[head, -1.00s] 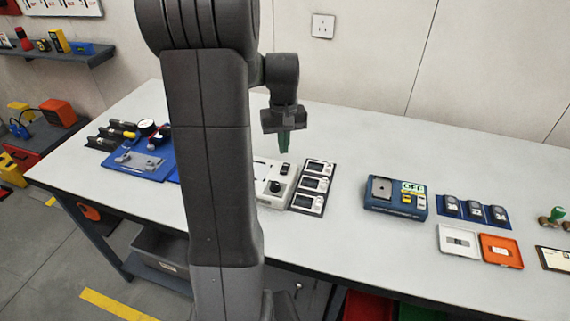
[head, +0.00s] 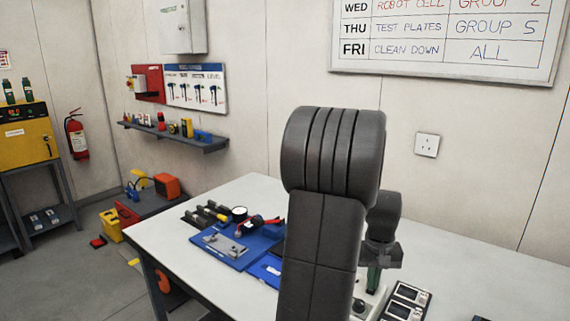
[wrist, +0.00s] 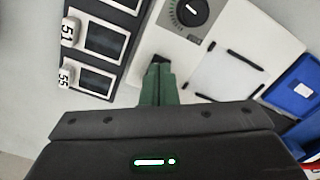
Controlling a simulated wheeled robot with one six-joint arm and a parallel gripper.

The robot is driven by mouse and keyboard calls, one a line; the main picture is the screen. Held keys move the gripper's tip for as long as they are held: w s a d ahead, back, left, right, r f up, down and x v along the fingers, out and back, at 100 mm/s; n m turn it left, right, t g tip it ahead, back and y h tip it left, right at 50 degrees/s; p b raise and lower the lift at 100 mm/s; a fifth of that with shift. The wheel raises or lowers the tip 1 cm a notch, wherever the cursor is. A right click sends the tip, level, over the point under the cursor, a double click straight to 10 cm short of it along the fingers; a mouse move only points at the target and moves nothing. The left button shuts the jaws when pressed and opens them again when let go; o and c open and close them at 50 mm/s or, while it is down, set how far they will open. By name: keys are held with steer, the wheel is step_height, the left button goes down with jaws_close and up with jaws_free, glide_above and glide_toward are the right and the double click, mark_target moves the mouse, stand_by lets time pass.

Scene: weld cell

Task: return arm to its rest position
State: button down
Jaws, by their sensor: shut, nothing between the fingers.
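My gripper (head: 374,279) hangs pointing down over the white bench, in front of the far wall, partly behind my own arm in the head view. In the wrist view its green fingers (wrist: 158,86) are together with nothing between them. Below it is a pale box with a dark dial (wrist: 190,10), which also shows partly in the head view (head: 362,304). Beside it is a dark panel with white-framed displays (wrist: 103,40), and tags reading 51 and 55 sit at its edge. My arm hides part of the bench.
A blue mat (head: 236,250) with a grey metal part, a round gauge and red-handled tools lies on the bench (head: 180,262) at left. Dark cylinders (head: 205,212) lie behind it. A wall shelf (head: 175,134) holds small items. The bench behind my gripper is clear.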

steer(key=shift+f, duration=0.4)
steer(key=shift+r, duration=0.15)
